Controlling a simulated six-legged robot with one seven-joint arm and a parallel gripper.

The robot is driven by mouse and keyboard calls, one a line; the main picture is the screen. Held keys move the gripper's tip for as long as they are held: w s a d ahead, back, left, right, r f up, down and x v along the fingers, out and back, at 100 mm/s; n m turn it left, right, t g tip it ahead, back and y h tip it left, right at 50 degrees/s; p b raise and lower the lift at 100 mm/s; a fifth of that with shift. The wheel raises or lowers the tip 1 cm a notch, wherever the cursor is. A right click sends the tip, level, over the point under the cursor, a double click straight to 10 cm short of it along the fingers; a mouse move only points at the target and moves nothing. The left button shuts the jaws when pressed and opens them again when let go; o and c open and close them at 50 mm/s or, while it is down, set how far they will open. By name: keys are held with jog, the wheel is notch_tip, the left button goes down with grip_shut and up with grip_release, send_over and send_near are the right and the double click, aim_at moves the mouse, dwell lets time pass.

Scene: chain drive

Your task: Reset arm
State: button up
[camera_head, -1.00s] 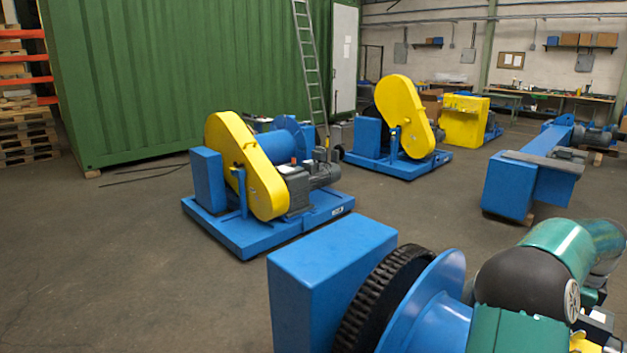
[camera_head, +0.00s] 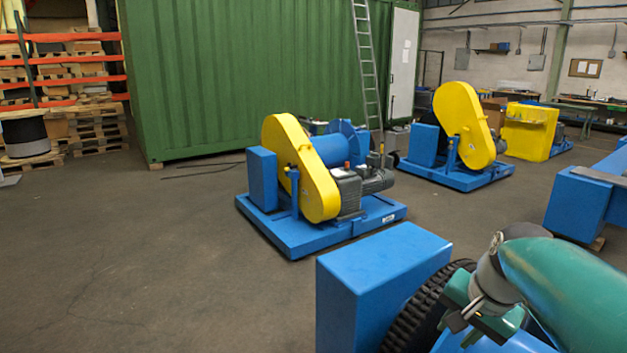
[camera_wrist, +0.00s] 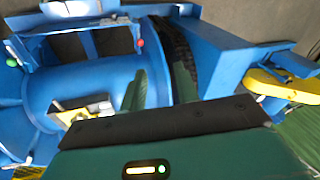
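The near blue machine stands at the front right of the head view, with a blue box (camera_head: 372,280) and a black toothed ring (camera_head: 430,312) beside it. My green arm reaches over it from the right edge. My gripper (camera_head: 472,312) is low in front of the ring, small and partly hidden by my arm. In the wrist view, a blue drum (camera_wrist: 85,92), the black ring (camera_wrist: 180,62) and a blue housing (camera_wrist: 215,55) show beyond my green and black wrist part. No held object is visible.
A blue winch with a yellow guard (camera_head: 300,165) stands mid-floor, and a similar one (camera_head: 465,125) stands behind it. A green container (camera_head: 245,75) with a ladder (camera_head: 367,65) blocks the back. Pallets (camera_head: 95,130) stand at left. The left floor is clear.

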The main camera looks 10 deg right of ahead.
jog(key=s+a+f+n+t, duration=0.1)
jog(key=s+a+n, duration=0.3)
jog(key=a, duration=0.3)
jog(key=s+a+f+n, duration=0.1)
jog(key=s+a+n, duration=0.3)
jog(key=a+n, duration=0.2)
jog(key=shift+s+a+f+t+h, duration=0.25)
jog(key=shift+s+a+t+h, duration=0.05)
jog(key=shift+s+a+t, duration=0.15)
